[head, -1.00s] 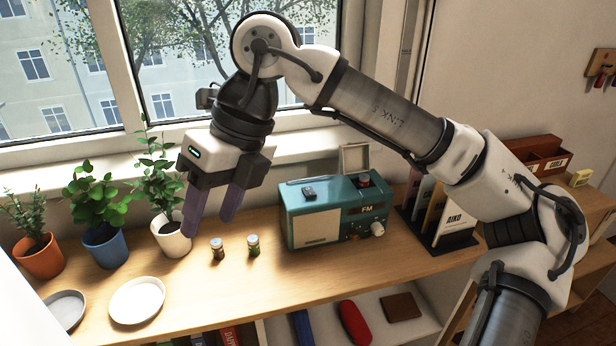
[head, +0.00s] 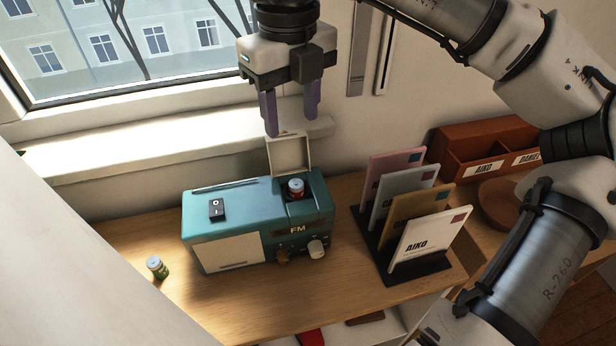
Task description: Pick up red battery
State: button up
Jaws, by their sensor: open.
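The red battery (head: 296,191) stands upright in the open compartment at the top right of the teal radio (head: 222,240). Its pale top and part of its red side show; its lower part is hidden in the compartment. The radio's cream lid (head: 288,153) is raised behind the battery. My gripper (head: 291,124) is open and empty, pointing down. In the picture it is above the battery, with its purple fingers overlapping the top of the raised lid. The fingers are apart from the battery.
A small black device (head: 217,209) lies on the radio. A rack of envelopes (head: 420,262) stands right of the radio, with a brown letter box (head: 470,150) behind. The window sill (head: 160,140) runs behind.

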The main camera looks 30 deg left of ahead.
jog(key=p, duration=0.1)
send_over(296, 183)
jog(key=f, duration=0.7)
jog(key=shift+s+a+f, duration=0.1)
jog(key=shift+s+f, duration=0.1)
jog(key=shift+f, duration=0.15)
jog(key=shift+w+f+p, duration=0.2)
jog(key=shift+f+p, duration=0.95)
jog(key=shift+f, duration=1.55)
jog(key=shift+c, duration=0.3)
grip_shut()
jog(key=shift+r, duration=0.1)
